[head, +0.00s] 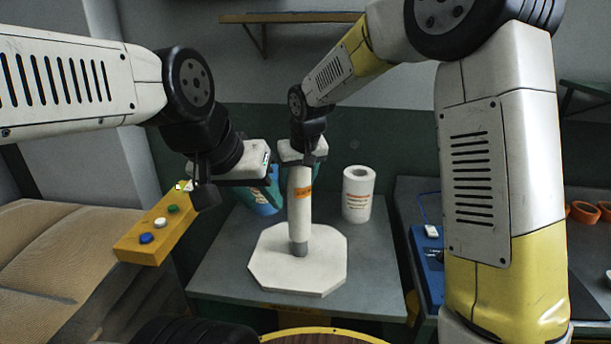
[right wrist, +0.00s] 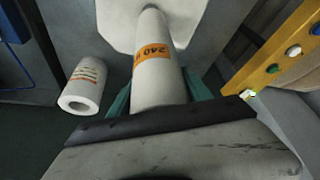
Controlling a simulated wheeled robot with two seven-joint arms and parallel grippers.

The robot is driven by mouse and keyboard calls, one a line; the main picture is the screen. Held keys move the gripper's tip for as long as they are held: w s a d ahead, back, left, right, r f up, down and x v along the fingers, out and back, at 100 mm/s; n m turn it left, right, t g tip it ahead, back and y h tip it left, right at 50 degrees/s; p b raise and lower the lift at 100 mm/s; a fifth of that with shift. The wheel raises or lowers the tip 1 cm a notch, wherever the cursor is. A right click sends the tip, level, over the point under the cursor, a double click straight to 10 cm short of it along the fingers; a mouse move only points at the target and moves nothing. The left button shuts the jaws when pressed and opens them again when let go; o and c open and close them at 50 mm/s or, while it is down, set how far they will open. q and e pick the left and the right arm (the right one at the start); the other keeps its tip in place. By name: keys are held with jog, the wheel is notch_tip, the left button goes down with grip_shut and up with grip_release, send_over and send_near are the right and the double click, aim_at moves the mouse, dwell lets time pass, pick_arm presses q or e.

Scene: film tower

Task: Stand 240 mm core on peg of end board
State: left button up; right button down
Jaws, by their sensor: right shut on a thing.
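The white 240 mm core (head: 300,205), with an orange label, is upright over the pale octagonal end board (head: 265,270). A short grey peg (head: 299,249) shows between the core's lower end and the board. I cannot tell whether the core is around the peg's top or just above it. My right gripper (head: 303,157) is shut on the core's upper end. The right wrist view shows the core (right wrist: 157,80) with its "240" label running down toward the end board (right wrist: 112,20). My left gripper (head: 207,192) is left of the core, beside the yellow button box; its jaw opening is unclear.
The yellow button box (head: 130,248) hangs at left, above a brown cushioned surface (head: 50,250). A white roll with orange print (head: 357,195) stands behind right on the grey table (head: 215,285). A blue-teal thing (head: 262,203) is behind the core. The table's front right is clear.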

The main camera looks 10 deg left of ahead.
aim_at(302, 177)
jog(key=shift+f, duration=3.25)
dwell(0.7)
jog(key=shift+c, duration=1.9)
grip_release()
jog(key=v, duration=0.7)
jog(key=shift+s+r, duration=0.1)
jog(key=shift+r, duration=0.25)
jog(key=shift+d, duration=0.1)
